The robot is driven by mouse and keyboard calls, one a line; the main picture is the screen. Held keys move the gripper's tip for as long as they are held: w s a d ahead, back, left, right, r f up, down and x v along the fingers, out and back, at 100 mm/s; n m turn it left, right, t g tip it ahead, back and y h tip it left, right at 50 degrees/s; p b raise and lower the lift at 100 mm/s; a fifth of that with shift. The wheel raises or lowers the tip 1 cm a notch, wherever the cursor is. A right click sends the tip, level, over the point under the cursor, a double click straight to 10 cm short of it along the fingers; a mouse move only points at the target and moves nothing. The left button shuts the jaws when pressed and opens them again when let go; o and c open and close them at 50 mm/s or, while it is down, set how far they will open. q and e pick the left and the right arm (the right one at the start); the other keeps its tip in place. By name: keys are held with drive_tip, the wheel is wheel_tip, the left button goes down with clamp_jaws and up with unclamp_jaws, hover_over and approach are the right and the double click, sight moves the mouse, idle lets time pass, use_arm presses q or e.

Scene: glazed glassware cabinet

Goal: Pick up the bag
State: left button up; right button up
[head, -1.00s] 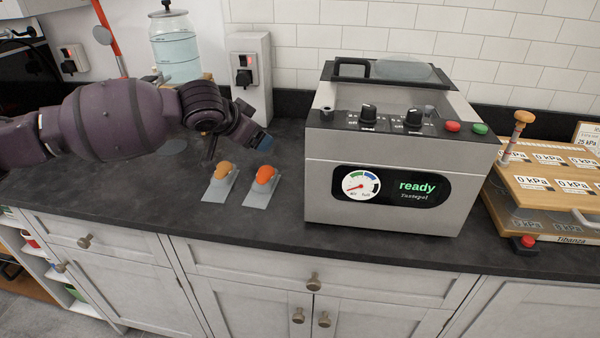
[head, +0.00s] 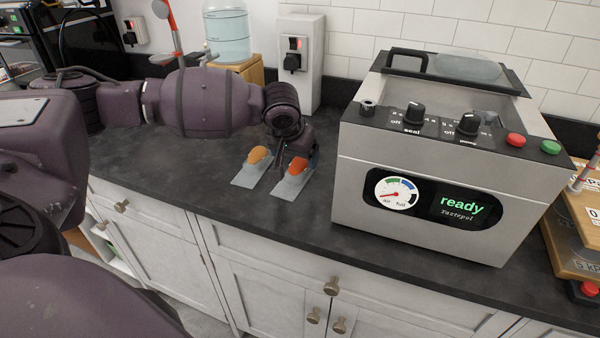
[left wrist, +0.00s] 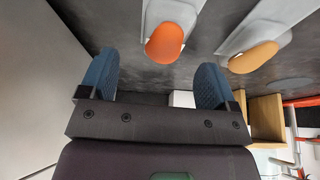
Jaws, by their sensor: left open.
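Two flat grey-clear bags lie side by side on the dark counter. The left bag (head: 243,180) holds a yellow-orange item, and the right bag (head: 292,186) holds a red-orange item. My left gripper (head: 290,158) is over the back of the right bag and partly hides it. In the left wrist view its two blue fingers (left wrist: 155,82) are spread with nothing between them. There the red-orange bag (left wrist: 166,40) lies ahead between the finger lines, and the yellow-orange bag (left wrist: 252,56) is off to the right. My right gripper is not in view.
A large grey vacuum machine (head: 430,160) reading "ready" stands close to the right of the bags. A socket post (head: 300,70) and a water container (head: 227,38) on a wooden stand (head: 245,72) are behind. Counter in front of the bags is narrow; its left part is clear.

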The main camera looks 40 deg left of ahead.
sight(299, 165)
use_arm(q)
drive_tip(key=shift+w+f, duration=0.2)
drive_tip(key=shift+f, duration=0.1)
drive_tip(key=shift+w+f, duration=0.1)
drive_tip(key=shift+f, duration=0.1)
drive_tip(key=x, duration=0.1)
drive_tip(key=b+x, duration=0.1)
drive_tip(key=x, duration=0.2)
drive_tip(key=shift+w+a, duration=0.2)
drive_tip(key=shift+a, duration=0.15)
drive_tip(key=shift+w+f, duration=0.1)
drive_tip(key=shift+f, duration=0.1)
drive_tip(key=shift+r, duration=0.15)
drive_tip(key=shift+c, duration=0.8)
drive_tip(key=c, duration=0.7)
drive_tip(key=shift+c, duration=1.1)
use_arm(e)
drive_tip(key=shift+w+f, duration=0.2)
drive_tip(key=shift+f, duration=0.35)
